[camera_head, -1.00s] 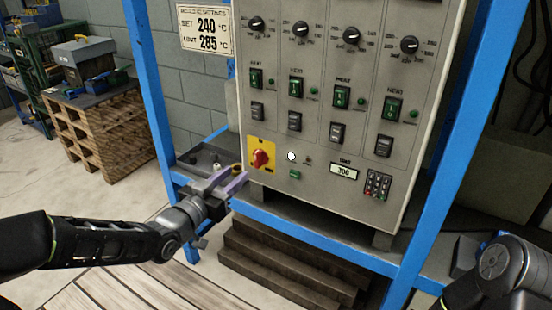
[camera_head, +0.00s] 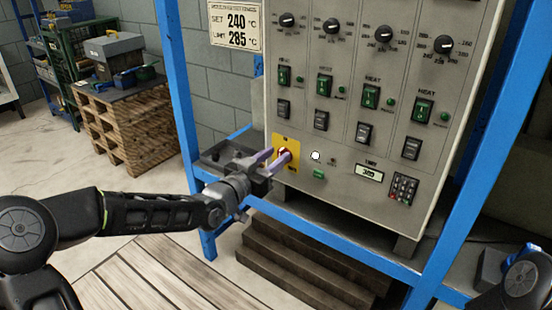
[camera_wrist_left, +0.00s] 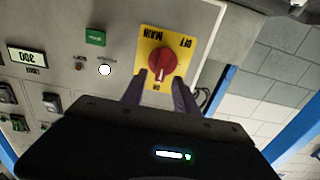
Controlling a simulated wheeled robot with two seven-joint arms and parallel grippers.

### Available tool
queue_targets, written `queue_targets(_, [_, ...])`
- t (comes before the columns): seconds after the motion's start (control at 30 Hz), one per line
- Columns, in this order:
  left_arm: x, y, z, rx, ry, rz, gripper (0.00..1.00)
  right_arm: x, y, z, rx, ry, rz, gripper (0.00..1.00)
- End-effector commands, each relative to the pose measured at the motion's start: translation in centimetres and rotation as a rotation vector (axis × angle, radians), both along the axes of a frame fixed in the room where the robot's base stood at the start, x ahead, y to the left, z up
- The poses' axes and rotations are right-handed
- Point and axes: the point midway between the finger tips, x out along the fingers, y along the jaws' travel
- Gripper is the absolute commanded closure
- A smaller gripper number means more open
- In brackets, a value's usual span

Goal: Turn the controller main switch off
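The main switch is a red rotary knob (camera_wrist_left: 162,63) on a yellow plate (camera_wrist_left: 188,40) marked MAIN, OFF and ON. In the wrist view its white mark points toward ON. In the head view the knob (camera_head: 284,153) is partly hidden by my left gripper. The plate sits low at the left of the grey controller panel (camera_head: 345,202). My left gripper (camera_head: 275,158) is open, its purple fingers on either side of the knob. In the wrist view the fingertips (camera_wrist_left: 161,80) reach the knob's near edge; I cannot tell whether they touch. My right gripper is out of view.
A white round lamp (camera_head: 315,155) and a green button (camera_head: 319,174) lie right of the switch. Heater switches and dials fill the panel above. A blue frame (camera_head: 180,100) stands around the controller. Dark steps (camera_head: 305,265) lie below. A pallet stack (camera_head: 125,120) stands left.

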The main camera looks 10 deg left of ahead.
Motion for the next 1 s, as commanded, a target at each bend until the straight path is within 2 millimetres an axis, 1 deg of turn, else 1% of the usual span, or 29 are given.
queue_targets(0.1, [0.73,-0.32,-0.05,-0.001,0.000,0.000,0.65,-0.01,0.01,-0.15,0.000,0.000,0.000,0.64])
queue_targets(0.37, [0.83,-0.34,-0.02,0.000,0.001,0.000,0.65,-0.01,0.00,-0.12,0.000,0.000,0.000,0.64])
queue_targets(0.8, [0.81,-0.33,-0.01,0.000,0.001,0.000,1.00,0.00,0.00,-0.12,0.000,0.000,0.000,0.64])
queue_targets(1.0, [0.82,-0.33,-0.02,0.000,0.001,0.000,1.00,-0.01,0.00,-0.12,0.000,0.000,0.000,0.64])
